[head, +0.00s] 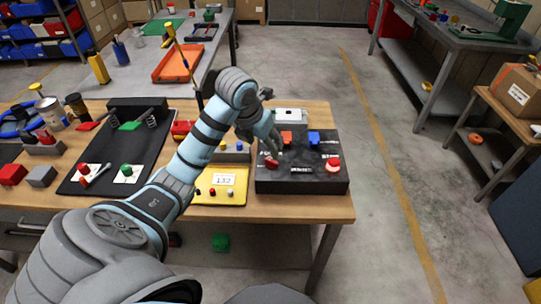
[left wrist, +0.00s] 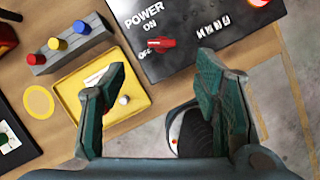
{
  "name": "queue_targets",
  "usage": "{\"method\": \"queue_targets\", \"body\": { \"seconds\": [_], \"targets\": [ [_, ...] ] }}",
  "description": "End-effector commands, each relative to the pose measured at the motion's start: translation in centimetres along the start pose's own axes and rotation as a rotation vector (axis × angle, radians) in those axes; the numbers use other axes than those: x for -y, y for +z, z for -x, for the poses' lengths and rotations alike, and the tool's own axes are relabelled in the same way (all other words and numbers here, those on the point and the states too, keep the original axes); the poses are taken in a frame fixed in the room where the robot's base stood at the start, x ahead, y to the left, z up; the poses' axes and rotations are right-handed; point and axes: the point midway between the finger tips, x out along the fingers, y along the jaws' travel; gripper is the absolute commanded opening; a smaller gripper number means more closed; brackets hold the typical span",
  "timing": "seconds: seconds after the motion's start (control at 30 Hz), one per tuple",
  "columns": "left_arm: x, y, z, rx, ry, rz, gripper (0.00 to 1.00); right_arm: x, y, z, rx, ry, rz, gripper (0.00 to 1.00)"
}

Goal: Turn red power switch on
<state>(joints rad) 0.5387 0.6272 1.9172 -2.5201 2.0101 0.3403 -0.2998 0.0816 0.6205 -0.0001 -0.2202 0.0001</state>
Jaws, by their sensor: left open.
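The red power switch (head: 271,162) sits on the left part of a black control box (head: 300,186) at the right end of the wooden table. In the left wrist view the red switch (left wrist: 161,43) lies by the words POWER, ON and OFF. Its end near the OFF label is visible, but its exact setting is hard to tell. My left gripper (head: 273,147) is over the box close to the switch, partly hiding that area. In the left wrist view the left gripper (left wrist: 161,75) is open and empty, with the switch beyond its fingertips. My right gripper is not in view.
A yellow tray (head: 236,199) lies left of the box. A black board (head: 75,183) lies farther left. Open floor is to the right.

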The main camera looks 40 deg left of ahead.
Motion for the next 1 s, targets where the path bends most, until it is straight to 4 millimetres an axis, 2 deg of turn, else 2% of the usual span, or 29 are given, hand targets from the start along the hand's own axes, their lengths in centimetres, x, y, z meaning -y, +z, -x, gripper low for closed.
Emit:
{"method": "queue_targets", "body": {
  "seconds": [0.03, 0.17, 0.3, 0.4, 0.7, 0.77, 1.0],
  "targets": [
    [0.1, -0.7, -2.9, 0.0, -0.004, 0.001, 0.57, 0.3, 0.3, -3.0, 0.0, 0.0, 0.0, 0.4],
    [0.2, -0.7, -6.3, 0.0, -0.004, -0.001, 0.57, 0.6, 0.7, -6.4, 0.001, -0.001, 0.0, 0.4],
    [0.2, -0.4, -8.8, -0.004, -0.006, -0.001, 0.57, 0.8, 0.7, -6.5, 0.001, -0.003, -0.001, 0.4],
    [0.2, -0.3, -9.8, -0.002, -0.005, -0.002, 0.57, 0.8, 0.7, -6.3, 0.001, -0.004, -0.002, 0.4],
    [0.1, -0.2, -10.4, 0.0, -0.004, -0.003, 0.57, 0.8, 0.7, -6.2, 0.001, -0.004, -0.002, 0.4],
    [0.1, -0.2, -10.4, 0.0, -0.004, -0.003, 0.49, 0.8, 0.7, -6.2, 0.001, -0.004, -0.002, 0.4],
    [0.1, -0.2, -10.4, 0.0, -0.004, -0.003, 0.1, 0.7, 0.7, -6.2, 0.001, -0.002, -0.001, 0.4]
  ]
}}
